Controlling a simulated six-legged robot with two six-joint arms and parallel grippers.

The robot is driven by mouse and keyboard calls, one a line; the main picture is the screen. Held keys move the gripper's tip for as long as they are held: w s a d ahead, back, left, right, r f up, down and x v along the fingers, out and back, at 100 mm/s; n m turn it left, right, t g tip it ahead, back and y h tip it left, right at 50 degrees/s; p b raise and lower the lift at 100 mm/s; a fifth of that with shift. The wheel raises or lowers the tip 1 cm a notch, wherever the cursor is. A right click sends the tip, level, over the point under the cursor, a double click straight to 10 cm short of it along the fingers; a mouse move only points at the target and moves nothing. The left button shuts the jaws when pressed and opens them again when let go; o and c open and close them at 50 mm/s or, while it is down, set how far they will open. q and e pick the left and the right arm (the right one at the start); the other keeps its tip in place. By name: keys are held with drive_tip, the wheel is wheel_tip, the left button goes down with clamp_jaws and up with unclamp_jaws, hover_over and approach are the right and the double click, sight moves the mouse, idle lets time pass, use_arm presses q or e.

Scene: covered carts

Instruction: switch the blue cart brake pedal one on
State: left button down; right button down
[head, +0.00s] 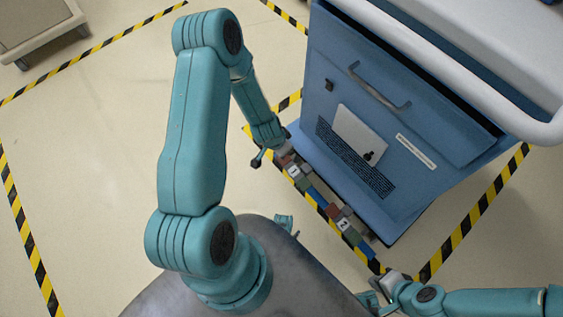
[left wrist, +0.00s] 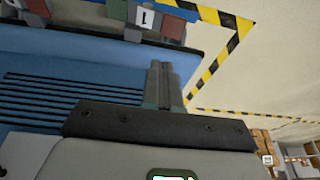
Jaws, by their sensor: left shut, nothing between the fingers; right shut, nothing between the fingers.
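The blue cart (head: 370,130) stands at the right of the head view. A row of small coloured pedals (head: 320,197) runs along its lower front edge, in red, green, blue and grey, with two white-labelled blocks among them. My right gripper (head: 373,299) is shut and empty, near the row's near end.
A white handle rail (head: 430,60) and a drawer handle (head: 378,88) are on the cart. Yellow-black tape (head: 470,215) marks the floor around it. Another cart (head: 35,25) stands at the upper left. Floor at the left is clear.

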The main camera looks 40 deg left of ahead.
use_arm(q)
drive_tip(key=shift+a+f, duration=0.25)
drive_tip(key=shift+a, duration=0.6)
use_arm(e)
drive_tip(key=shift+f, duration=0.25)
use_arm(q)
drive_tip(key=shift+w+f, duration=0.1)
